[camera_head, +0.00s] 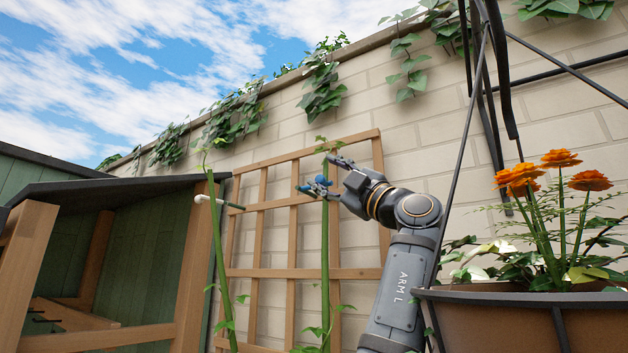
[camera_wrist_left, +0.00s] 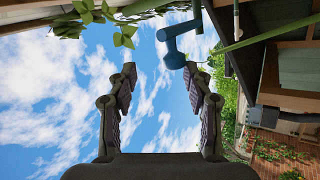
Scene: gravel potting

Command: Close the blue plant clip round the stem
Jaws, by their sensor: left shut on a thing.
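The blue plant clip (camera_head: 317,186) is at the upper part of a green stem (camera_head: 325,255) in front of the trellis. My left gripper (camera_head: 328,176) reaches it from the right, shut on the clip. In the left wrist view the clip (camera_wrist_left: 172,45) shows at the fingertips, close to the right-hand finger, with the fingers spread around it. Its contact with the other finger is not clear. I cannot tell whether the clip is closed round the stem. My right gripper is not in view.
A second stem (camera_head: 219,265) with a white clip (camera_head: 205,199) stands to the left. A wooden trellis (camera_head: 257,273) and brick wall are behind. A hanging pot (camera_head: 500,318) with orange flowers and thin rods is close on the right. A green shed (camera_head: 135,262) is at left.

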